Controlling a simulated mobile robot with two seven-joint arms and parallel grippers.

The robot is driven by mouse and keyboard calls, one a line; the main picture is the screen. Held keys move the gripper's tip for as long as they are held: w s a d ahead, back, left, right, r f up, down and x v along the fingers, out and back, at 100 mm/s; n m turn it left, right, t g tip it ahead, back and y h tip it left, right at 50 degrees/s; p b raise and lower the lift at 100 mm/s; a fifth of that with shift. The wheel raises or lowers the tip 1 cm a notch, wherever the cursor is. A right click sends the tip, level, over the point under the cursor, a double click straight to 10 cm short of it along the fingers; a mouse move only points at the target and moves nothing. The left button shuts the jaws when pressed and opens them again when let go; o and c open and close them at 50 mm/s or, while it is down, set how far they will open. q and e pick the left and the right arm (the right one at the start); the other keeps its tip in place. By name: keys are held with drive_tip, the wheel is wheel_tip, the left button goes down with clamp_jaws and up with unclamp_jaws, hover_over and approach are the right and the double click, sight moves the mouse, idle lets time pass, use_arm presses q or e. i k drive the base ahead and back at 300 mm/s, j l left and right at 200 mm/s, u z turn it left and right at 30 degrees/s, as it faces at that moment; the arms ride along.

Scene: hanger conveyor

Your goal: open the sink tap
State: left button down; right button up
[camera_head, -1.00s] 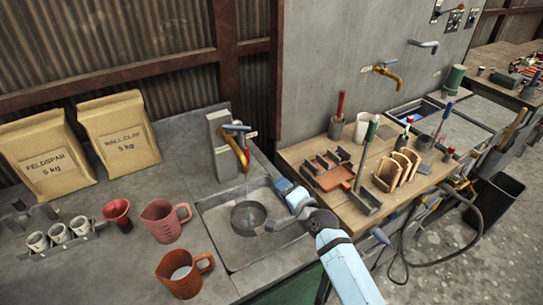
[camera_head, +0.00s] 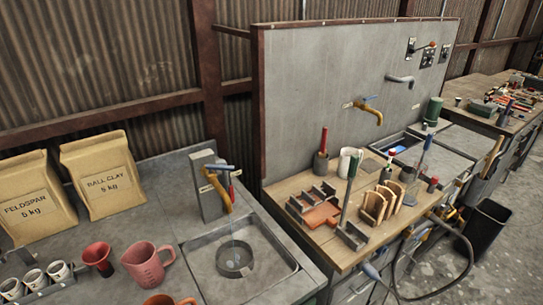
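The sink tap (camera_head: 219,190) has a brass spout and a blue lever on a grey post at the back of the sink. A small red piece shows beside the spout. A thin pale streak, which looks like water, runs from the spout toward a round grey bowl (camera_head: 235,261). The bowl sits in the grey sink basin (camera_head: 203,268). Neither of my grippers shows in the head view, so I cannot see whether they are open or shut.
A pink jug (camera_head: 148,264) and a red funnel (camera_head: 98,258) stand left of the sink. A wooden tool bench (camera_head: 285,188) adjoins on the right, below a second brass tap (camera_head: 367,111) on the grey panel.

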sight(210, 167)
drive_tip(key=j+z, duration=0.15)
drive_tip(key=z, duration=0.25)
drive_tip(key=k+j+z, duration=0.1)
drive_tip(key=z, duration=0.3)
drive_tip(key=k+j+z, duration=0.1)
drive_tip(key=z, duration=0.3)
drive_tip(key=k+j, duration=0.4)
